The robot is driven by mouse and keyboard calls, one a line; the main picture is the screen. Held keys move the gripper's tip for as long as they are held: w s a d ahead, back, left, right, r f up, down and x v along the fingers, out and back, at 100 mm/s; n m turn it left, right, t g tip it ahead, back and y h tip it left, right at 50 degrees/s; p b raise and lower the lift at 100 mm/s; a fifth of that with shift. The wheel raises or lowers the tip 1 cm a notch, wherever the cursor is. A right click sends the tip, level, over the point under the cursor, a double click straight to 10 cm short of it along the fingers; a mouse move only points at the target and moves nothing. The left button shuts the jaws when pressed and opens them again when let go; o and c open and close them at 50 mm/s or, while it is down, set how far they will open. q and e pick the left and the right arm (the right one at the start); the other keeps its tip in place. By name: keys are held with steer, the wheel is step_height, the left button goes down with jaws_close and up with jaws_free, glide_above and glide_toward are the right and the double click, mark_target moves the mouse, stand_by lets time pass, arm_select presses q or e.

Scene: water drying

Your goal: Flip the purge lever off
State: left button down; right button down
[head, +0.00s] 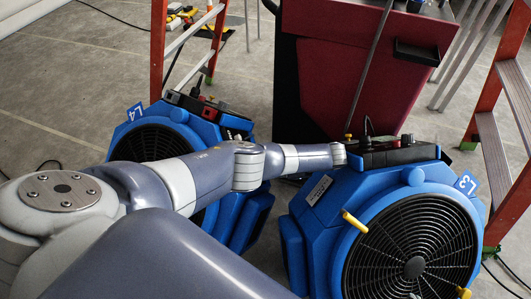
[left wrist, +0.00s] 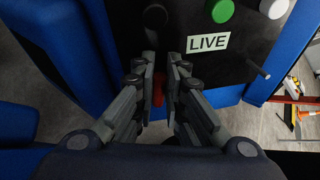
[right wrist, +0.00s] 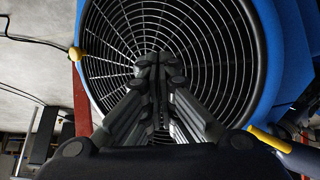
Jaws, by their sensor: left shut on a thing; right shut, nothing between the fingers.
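In the head view my left arm reaches to the top panel (head: 375,156) of the blue L3 unit (head: 325,215). My right gripper (right wrist: 158,70) is shut and empty before a round fan grille (right wrist: 210,50).
The blue L4 unit (head: 235,215) stands left of L3. A dark red machine (head: 320,80) is behind them. Orange ladders stand left (head: 157,40) and right (head: 514,85). A yellow handle (head: 355,221) sticks out from L3. Cables lie on the floor.

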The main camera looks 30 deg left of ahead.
arm_select(q)
steer(key=shift+s+d+f+n, duration=0.1)
steer(key=shift+d+f+n, duration=0.05)
steer(key=shift+d+n, duration=0.3)
steer(key=shift+a+n, duration=0.1)
steer(key=shift+n, duration=0.15)
steer(key=c, duration=1.9)
jaws_free()
steer(key=shift+c, duration=0.2)
step_height(320, 180, up, 10)
